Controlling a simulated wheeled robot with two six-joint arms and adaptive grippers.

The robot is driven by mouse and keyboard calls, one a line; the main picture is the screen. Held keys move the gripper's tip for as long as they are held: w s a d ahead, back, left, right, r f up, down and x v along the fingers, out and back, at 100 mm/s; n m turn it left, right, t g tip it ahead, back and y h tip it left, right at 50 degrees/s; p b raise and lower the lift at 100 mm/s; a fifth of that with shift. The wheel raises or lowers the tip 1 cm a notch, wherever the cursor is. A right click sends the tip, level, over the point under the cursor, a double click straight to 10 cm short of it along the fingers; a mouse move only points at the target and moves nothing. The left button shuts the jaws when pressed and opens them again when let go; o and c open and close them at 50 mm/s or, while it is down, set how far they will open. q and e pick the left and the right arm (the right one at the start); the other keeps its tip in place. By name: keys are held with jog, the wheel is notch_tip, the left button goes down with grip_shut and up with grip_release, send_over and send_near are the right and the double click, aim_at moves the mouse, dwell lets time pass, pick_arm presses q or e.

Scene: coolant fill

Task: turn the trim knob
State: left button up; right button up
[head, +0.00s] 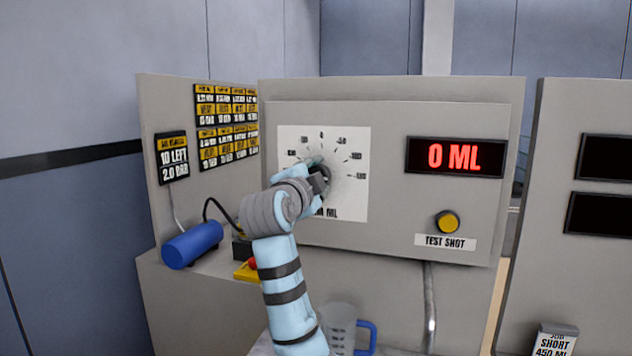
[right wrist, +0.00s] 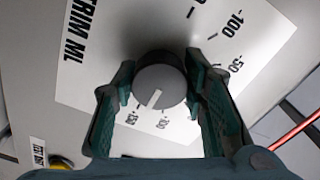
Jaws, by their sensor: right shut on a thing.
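The trim knob (right wrist: 160,82) is a round grey knob with a white pointer line. In the right wrist view the line points down and slightly left, towards small plus-marked figures at the picture's lower part, too blurred to read surely. The white dial sheet (head: 350,205) around it carries tick marks and "TRIM ML". My right gripper (head: 318,178) is at the dial's centre and hides most of the knob in the head view. Its two green fingers are shut on the knob, one on each side, in the right wrist view (right wrist: 160,75). My left gripper is not in view.
A red display (head: 455,157) reads "0 ML". Below it is a yellow test shot button (head: 446,222). A blue cylinder (head: 192,244) and a red button on a yellow base (head: 248,270) sit at left. A clear jug (head: 341,325) with a blue handle stands below the panel.

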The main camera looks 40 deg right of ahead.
jog(key=shift+r, duration=0.1)
jog(key=o, duration=1.2)
jog(key=shift+w, duration=0.1)
jog(key=shift+a, duration=0.1)
jog(key=v, duration=1.2)
